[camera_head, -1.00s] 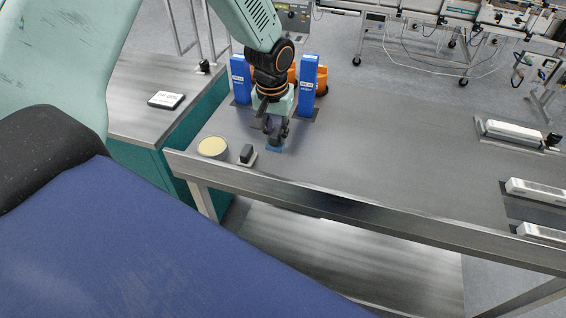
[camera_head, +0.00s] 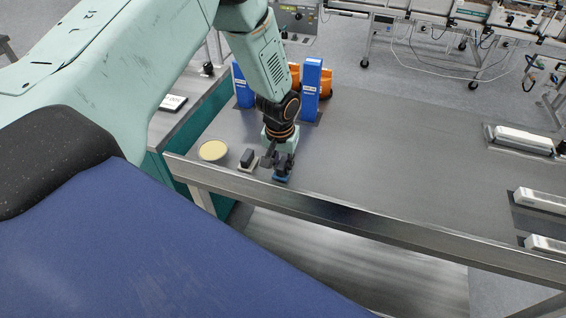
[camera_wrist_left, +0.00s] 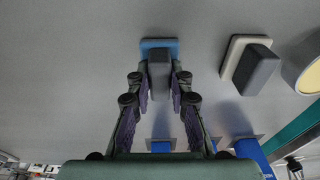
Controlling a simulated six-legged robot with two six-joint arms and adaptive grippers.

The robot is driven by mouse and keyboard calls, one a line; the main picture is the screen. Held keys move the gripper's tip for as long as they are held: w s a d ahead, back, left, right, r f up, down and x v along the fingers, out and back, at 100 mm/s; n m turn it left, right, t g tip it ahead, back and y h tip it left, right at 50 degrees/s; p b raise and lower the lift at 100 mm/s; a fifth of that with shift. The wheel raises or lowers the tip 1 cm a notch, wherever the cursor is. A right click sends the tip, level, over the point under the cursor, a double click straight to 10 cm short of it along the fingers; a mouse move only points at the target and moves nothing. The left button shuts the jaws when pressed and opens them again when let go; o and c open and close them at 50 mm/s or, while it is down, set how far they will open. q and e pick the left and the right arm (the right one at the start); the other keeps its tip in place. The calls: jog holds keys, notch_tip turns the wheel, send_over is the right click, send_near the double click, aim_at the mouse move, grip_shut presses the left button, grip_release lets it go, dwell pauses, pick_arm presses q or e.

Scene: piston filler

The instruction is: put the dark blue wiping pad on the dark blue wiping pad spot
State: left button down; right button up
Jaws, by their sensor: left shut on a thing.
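The wiping pad with a blue base (camera_head: 281,178) and a dark grey handle is in my left gripper (camera_head: 281,165), near the table's front edge. In the left wrist view the blue base (camera_wrist_left: 159,43) shows beyond the fingertips, and the fingers of my left gripper (camera_wrist_left: 159,82) are shut on the grey handle. I cannot tell whether the base touches the table. I cannot make out a dark blue pad spot in either view. My right gripper is not in view.
A cream-based pad with a dark handle (camera_head: 248,160) stands close left of the held pad. A round tin with a pale yellow top (camera_head: 213,150) is farther left. Blue boxes (camera_head: 311,88) stand behind my gripper. The table's middle (camera_head: 400,160) is clear; white bars (camera_head: 527,140) lie at right.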

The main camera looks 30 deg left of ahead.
aim_at(280, 167)
pick_arm(q)
jog(key=shift+s+a+r, duration=0.15)
jog(key=shift+s+a, duration=0.05)
jog(key=shift+s, duration=0.2)
jog(key=shift+w, duration=0.1)
jog(key=c, duration=1.5)
grip_release()
jog(key=shift+w+d+f, duration=0.25)
jog(key=shift+w+f, duration=0.05)
jog(key=shift+o, duration=1.4)
jog(key=shift+s, duration=0.1)
jog(key=shift+s+a, duration=0.2)
jog(key=shift+a, duration=0.05)
jog(key=shift+w+d+r, duration=0.2)
jog(key=shift+w+r, duration=0.05)
jog(key=shift+r, duration=0.25)
jog(key=r, duration=0.3)
jog(key=s+r, duration=0.1)
jog(key=r, duration=0.7)
jog(key=shift+s+r, duration=0.2)
jog(key=shift+s, duration=0.1)
